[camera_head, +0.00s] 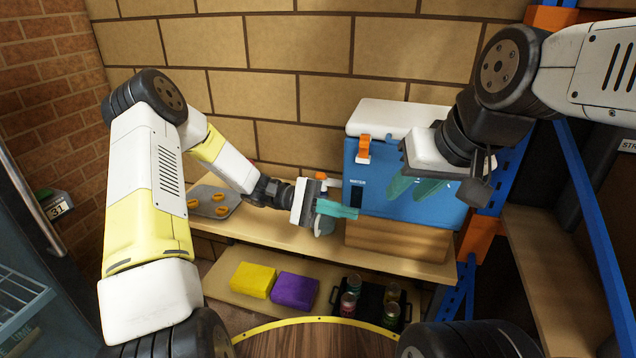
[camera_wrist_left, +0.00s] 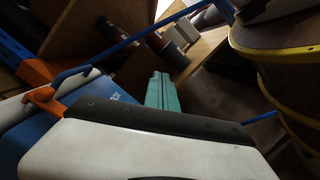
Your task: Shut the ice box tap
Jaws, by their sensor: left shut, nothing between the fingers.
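The ice box (camera_head: 400,185) is blue with a white lid and an orange latch on its front. It stands on a wooden block on the shelf. A small orange part, apparently the tap lever (camera_head: 329,182), sticks out left of the box, partly hidden by my left gripper. My left gripper (camera_head: 340,209) is shut and empty, its teal fingers pointing right just below that part; contact cannot be told. The fingers (camera_wrist_left: 162,92) show in the left wrist view, with the blue box at left. My right gripper (camera_head: 417,188) is open and empty before the box's front.
A grey tray (camera_head: 214,201) with orange pieces lies left on the shelf. Below are yellow (camera_head: 253,280) and purple (camera_head: 295,290) blocks and a black crate (camera_head: 375,302) of jars. A round wooden top (camera_head: 310,340) is in front; a blue-orange rack (camera_head: 480,240) stands right.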

